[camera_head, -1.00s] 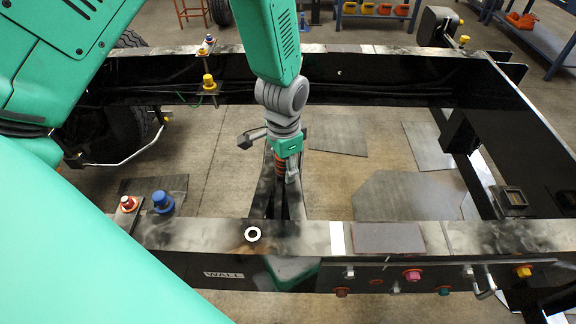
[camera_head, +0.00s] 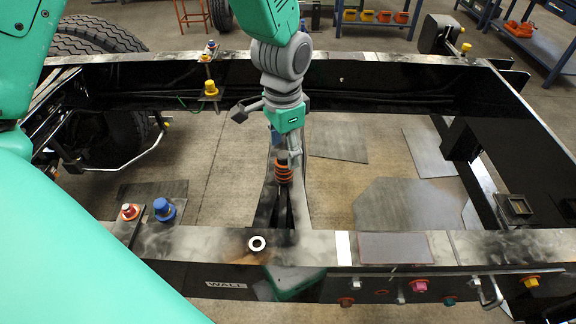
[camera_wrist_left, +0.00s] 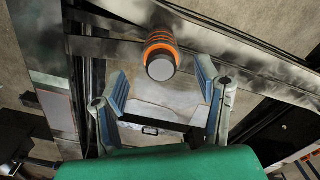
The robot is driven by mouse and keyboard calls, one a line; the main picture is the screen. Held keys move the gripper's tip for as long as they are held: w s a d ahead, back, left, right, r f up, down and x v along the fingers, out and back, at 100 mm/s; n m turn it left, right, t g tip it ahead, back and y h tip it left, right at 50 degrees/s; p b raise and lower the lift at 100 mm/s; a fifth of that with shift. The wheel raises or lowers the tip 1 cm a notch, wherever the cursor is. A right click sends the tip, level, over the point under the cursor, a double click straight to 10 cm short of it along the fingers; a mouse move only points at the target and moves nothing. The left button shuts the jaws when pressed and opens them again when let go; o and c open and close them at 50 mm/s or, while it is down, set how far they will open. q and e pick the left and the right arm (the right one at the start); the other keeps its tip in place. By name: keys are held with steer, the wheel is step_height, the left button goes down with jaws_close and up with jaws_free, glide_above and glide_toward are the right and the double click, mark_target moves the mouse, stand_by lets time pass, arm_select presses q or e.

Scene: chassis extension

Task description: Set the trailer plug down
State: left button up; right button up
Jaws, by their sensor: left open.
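The trailer plug (camera_head: 284,174), dark with orange rings, stands on the dark crossmember (camera_head: 295,213) in the middle of the chassis frame. In the left wrist view the plug (camera_wrist_left: 161,57) shows its round grey end, with orange bands behind it. My left gripper (camera_head: 285,149) is just above and behind the plug in the head view. Its two blue-grey fingers are spread wide in the wrist view (camera_wrist_left: 163,88), and nothing is held between them. The plug lies beyond the fingertips there. The plug's foot is partly hard to make out.
A blue knob (camera_head: 164,209) and a red one (camera_head: 130,211) stand at the left. The far rail (camera_head: 370,60) runs behind my gripper. Floor shows through the open frame.

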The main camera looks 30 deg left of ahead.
arm_select(q)
steer(key=r, duration=0.3)
steer(key=shift+a+r, duration=0.15)
steer(key=shift+a, duration=0.2)
steer(key=shift+d+r, duration=0.2)
steer(key=shift+d, duration=0.3)
steer(key=shift+a, duration=0.15)
